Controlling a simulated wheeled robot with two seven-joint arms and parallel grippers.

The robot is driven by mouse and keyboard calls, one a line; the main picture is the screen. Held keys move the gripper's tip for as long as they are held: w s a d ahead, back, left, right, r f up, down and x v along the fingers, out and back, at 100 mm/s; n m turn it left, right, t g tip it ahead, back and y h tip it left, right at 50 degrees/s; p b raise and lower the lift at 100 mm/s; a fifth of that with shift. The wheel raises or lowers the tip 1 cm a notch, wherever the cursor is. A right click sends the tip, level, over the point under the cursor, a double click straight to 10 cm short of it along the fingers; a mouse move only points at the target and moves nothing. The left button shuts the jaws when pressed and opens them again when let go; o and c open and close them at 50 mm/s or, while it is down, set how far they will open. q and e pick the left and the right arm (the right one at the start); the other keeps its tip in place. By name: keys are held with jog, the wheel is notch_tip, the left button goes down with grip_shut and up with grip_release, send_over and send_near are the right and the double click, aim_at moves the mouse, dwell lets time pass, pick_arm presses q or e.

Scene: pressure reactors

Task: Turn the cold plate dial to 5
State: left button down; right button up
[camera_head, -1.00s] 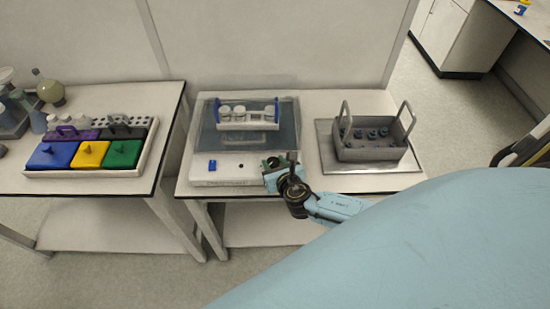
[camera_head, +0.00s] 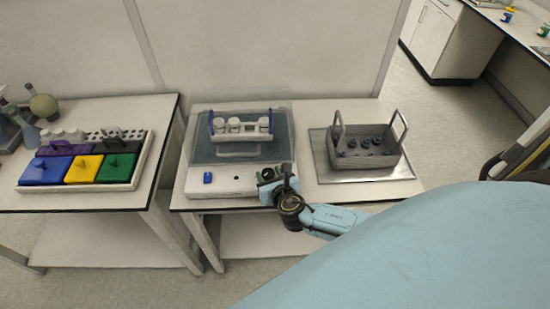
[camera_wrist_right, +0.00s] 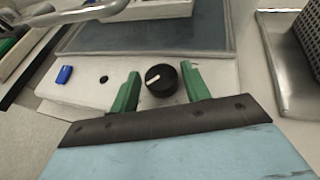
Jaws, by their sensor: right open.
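The cold plate (camera_head: 200,157) is a white unit with a grey-blue top, standing on the middle table. Its black dial (camera_wrist_right: 161,80) with a white pointer line shows in the right wrist view, the line slanting towards the lower left. My right gripper (camera_head: 268,176) is at the front right of the cold plate. In the right wrist view its green fingers (camera_wrist_right: 161,88) are open, one on each side of the dial with visible gaps. I cannot read any numbers around the dial. In the head view the gripper hides most of the dial. My left gripper is not in view.
A blue switch (camera_head: 208,177) sits on the cold plate's front left. A vial rack (camera_head: 241,135) stands on its top. A grey basket (camera_head: 368,160) on a metal tray (camera_head: 335,175) stands to the right. Coloured boxes (camera_head: 82,169) fill a tray on the left table.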

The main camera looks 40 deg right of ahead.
jog(key=p+v, duration=0.1)
jog(key=v, duration=1.2)
jog(key=s+d+f+m+g+b, duration=0.2)
jog(key=s+f+m+g+b, duration=0.4)
jog(key=f, duration=0.9)
jog(key=s+d+f+m+g+b, duration=0.1)
jog(key=s+f+m+g, duration=0.1)
jog(key=s+f+m, duration=1)
jog(key=s+a+f+m+g+y+b, duration=0.1)
jog(key=s+a+f+m+g+b, duration=0.1)
jog(key=s+f+m, duration=0.4)
jog(key=s+a+f+m+g+y+b, duration=0.2)
jog(key=s+f+m+b, duration=0.1)
jog(key=s+f+m, duration=0.4)
notch_tip(320, 180, down, 4)
jog(key=shift+s+a+r, duration=0.15)
jog(key=shift+s+a, duration=0.05)
jog(key=shift+s, duration=0.45)
jog(key=shift+c, duration=0.5)
